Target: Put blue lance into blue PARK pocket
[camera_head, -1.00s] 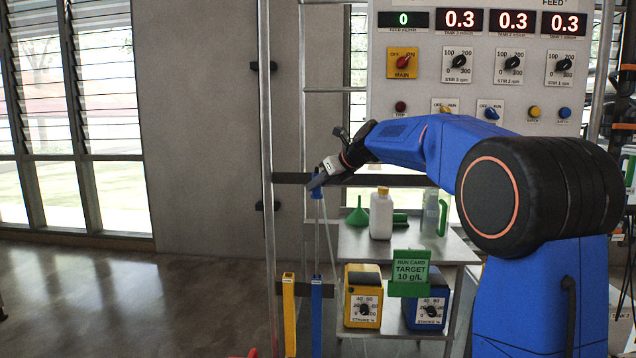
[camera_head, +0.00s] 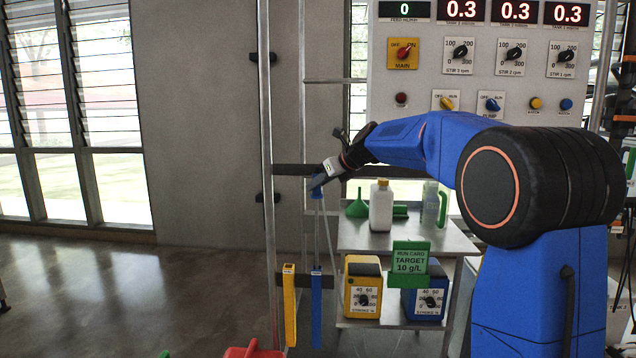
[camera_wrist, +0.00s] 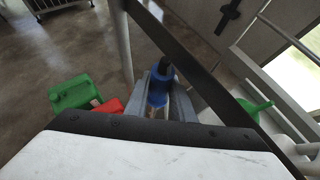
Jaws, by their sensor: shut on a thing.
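My gripper (camera_head: 318,184) is shut on the blue head of the blue lance (camera_head: 316,194). The wrist view shows the blue head (camera_wrist: 159,88) between the two grey fingers (camera_wrist: 160,102). The lance hangs about upright, its thin shaft running down toward the blue pocket (camera_head: 316,318) on the rack. The shaft meets the pocket's top in the head view; how deep its tip is inside cannot be seen. In the wrist view the head hides the shaft and the pocket.
A yellow pocket (camera_head: 289,315) stands just left of the blue one. A metal upright (camera_head: 268,150) and a dark crossbar (camera_head: 290,169) are close to my gripper. A steel cart (camera_head: 355,240) to the right bears a white bottle (camera_head: 381,208) and a green funnel (camera_head: 357,208).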

